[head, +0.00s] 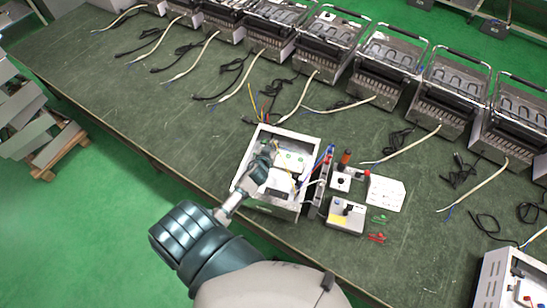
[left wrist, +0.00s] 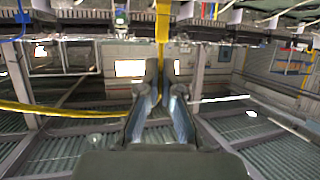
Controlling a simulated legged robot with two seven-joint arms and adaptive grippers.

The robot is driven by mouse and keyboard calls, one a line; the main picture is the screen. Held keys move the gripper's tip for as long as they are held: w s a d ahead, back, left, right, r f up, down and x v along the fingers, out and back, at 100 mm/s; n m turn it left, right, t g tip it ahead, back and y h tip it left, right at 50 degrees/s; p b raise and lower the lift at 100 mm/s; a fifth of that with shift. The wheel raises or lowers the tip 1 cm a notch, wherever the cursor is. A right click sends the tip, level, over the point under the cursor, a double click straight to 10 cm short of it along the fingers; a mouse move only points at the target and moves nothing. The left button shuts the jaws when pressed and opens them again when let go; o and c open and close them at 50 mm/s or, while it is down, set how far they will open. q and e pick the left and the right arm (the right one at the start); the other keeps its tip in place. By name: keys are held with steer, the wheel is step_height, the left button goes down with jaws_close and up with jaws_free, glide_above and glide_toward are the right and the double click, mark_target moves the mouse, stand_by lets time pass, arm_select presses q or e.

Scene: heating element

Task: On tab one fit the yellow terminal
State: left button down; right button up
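My left gripper (head: 265,158) reaches into the open white housing (head: 312,143) on the bench in the head view. In the left wrist view its two fingers (left wrist: 162,72) are nearly together, with the end of a yellow wire (left wrist: 162,25) between their tips. The wire runs from the fingertips to the top edge of the picture. A yellow strand (left wrist: 60,110) also crosses the left of that view. Tab one cannot be made out. My right gripper is not in view.
Red clips (head: 376,238) and green clips (head: 379,219) lie nearby. Several metal heater units (head: 390,65) with cords line the back.

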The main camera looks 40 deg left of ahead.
arm_select(q)
steer(key=shift+w+a+r, duration=0.15)
steer(key=shift+w+a, duration=0.15)
steer(key=shift+a, duration=0.1)
steer(key=shift+d, duration=0.1)
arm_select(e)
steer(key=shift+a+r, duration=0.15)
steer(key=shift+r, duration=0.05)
arm_select(q)
steer(key=shift+d, duration=0.1)
steer(key=shift+r, duration=0.1)
step_height(320, 180, down, 5)
steer(key=b, duration=0.3)
steer(key=shift+b, duration=0.35)
steer(key=shift+f+b, duration=0.35)
steer(key=shift+f, duration=0.1)
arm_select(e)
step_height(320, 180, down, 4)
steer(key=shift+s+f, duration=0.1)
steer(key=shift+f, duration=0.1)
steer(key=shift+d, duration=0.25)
